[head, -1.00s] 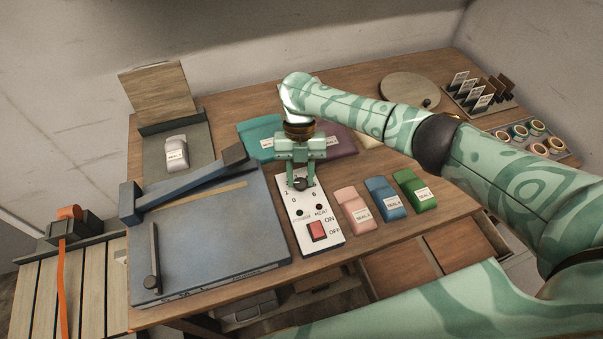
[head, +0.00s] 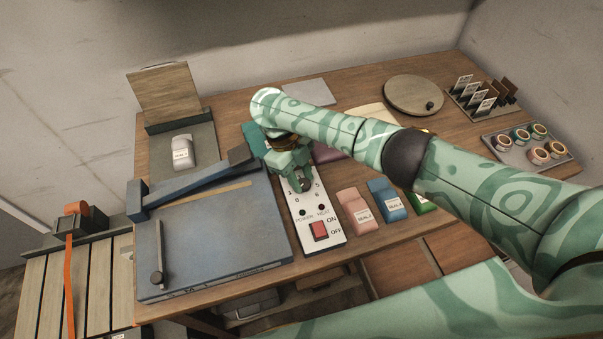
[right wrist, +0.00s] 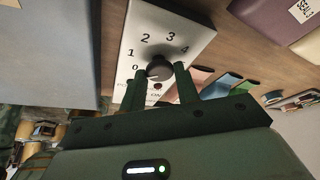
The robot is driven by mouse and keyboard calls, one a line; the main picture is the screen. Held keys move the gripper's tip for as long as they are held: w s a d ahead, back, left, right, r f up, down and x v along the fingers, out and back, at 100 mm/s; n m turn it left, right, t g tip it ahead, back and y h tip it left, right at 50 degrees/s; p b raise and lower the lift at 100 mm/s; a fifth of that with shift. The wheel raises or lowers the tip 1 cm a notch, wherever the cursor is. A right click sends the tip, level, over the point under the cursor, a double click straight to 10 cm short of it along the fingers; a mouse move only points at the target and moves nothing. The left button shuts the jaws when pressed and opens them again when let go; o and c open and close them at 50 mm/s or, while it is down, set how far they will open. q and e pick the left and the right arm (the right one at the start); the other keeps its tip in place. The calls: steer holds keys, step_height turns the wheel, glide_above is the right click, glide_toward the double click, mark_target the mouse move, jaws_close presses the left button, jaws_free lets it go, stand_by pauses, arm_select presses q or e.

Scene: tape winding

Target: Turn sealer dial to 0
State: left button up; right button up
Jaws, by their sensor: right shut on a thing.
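The sealer's white control panel (head: 325,236) lies on the table beside the blue sealer bed. Its black dial (right wrist: 159,68) has the numbers 0 to 4 showing around it in the right wrist view. My right gripper (head: 304,186) is shut on the dial, one finger on each side of it. The right wrist view also shows both fingers (right wrist: 159,79) at the knob. I cannot make out which number the dial's mark points to. A red ON/OFF switch (head: 319,231) sits at the panel's near end. My left gripper is not in view.
Pink (head: 354,207) and blue (head: 386,199) labelled pouches lie close on the right. My right arm covers part of the table behind them.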

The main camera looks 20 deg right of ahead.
steer(key=shift+n+t+h, duration=0.3)
steer(key=shift+n, duration=0.7)
steer(key=shift+s, duration=0.1)
steer(key=o, duration=1)
steer(key=shift+c, duration=0.2)
steer(key=shift+r+p, duration=0.15)
steer(key=shift+p, duration=0.15)
steer(key=p+v, duration=0.4)
steer(key=v, duration=1.2)
steer(key=shift+a, duration=0.15)
